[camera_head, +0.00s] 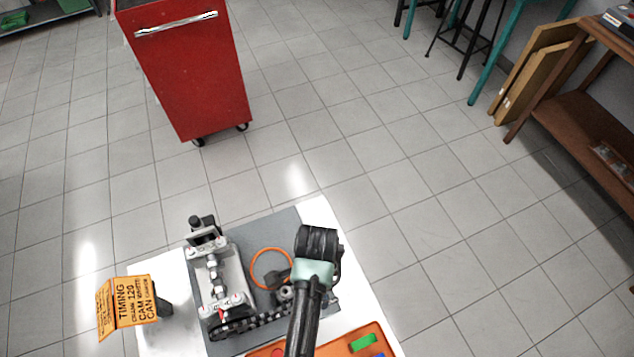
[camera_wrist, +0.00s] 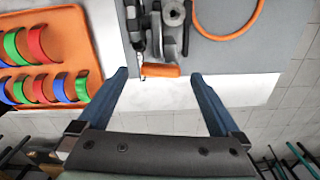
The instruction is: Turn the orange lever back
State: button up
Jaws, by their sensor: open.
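The orange lever (camera_wrist: 160,71) shows in the wrist view as a short orange handle lying crosswise at the edge of the grey mat (camera_wrist: 285,50), beside dark metal parts (camera_wrist: 168,30). My gripper (camera_wrist: 160,76) is open, with its two blue fingers spread left and right of the handle. Gaps show between the handle and both fingers; I cannot tell how far above it they are. In the head view my arm covers the lever and my gripper's fingers.
An engine assembly (camera_head: 222,285) and an orange ring (camera_head: 271,251) are on the grey mat. An orange tray (camera_wrist: 62,22) holds several coloured half-rings. An orange timing card (camera_head: 128,312) stands at the left. A red cabinet (camera_head: 190,75) stands on open floor beyond.

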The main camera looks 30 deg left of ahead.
jog(key=shift+f, duration=0.9)
jog(key=c, duration=1.4)
